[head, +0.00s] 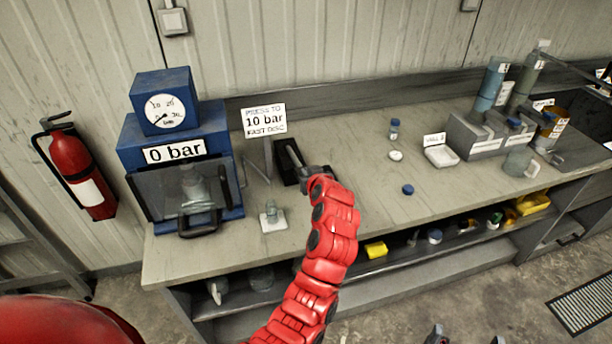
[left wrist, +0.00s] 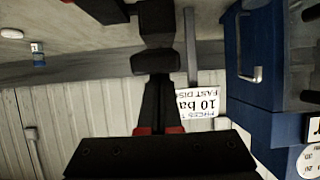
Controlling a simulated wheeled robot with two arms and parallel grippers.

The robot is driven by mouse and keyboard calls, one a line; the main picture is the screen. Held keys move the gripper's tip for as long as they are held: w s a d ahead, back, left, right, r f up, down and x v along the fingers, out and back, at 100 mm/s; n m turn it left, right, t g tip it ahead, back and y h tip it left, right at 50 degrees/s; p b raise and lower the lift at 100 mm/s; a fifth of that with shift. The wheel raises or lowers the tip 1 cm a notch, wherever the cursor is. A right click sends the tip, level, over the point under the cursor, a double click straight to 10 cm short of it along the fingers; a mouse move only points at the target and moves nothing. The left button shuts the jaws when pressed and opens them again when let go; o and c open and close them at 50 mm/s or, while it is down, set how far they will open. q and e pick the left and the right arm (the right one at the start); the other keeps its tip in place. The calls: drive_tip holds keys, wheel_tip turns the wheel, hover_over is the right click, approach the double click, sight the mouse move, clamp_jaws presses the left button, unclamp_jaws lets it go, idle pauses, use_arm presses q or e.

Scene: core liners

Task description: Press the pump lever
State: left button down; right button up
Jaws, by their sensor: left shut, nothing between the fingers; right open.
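The pump (head: 289,166) is a black unit on the bench, with a dark lever (head: 295,154) slanting over it, right of the sign. My left gripper (head: 306,174) is shut and empty at the lever's near end; I cannot tell whether it touches. In the left wrist view, upside down, the shut fingers (left wrist: 152,62) point at a dark bar, perhaps the lever. My right gripper (head: 466,338) is open at the bottom edge, away from the bench. A blue press (head: 130,150) reads "0 bar" and carries a round gauge (head: 165,112).
A sign (head: 265,121) reads "PRESS TO 10 bar FAST DISC". A small glass on a white square (head: 272,218) stands at the front left. A blue cap (head: 407,189) and a white dish (head: 442,156) lie to the right. A fire extinguisher (head: 80,168) hangs at the left.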

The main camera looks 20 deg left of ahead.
use_arm(q)
wheel_tip(320, 180, down, 6)
drive_tip(key=s+t+y+b, duration=0.1)
drive_tip(key=t+b, duration=0.1)
drive_tip(key=b, duration=1)
drive_tip(key=shift+d+f, duration=0.2)
drive_tip(key=shift+d, duration=0.25)
drive_tip(key=shift+s+f, duration=0.1)
drive_tip(key=shift+y, duration=0.3)
drive_tip(key=r, duration=0.4)
drive_tip(key=shift+s+d+r, duration=0.2)
drive_tip(key=shift+d+r, duration=0.05)
drive_tip(key=shift+r, duration=0.1)
drive_tip(key=b+v, duration=0.1)
drive_tip(key=v, duration=0.8)
drive_tip(key=shift+s+a+r+b, duration=0.15)
drive_tip(key=shift+r+b, duration=0.25)
drive_tip(key=shift+r, duration=0.05)
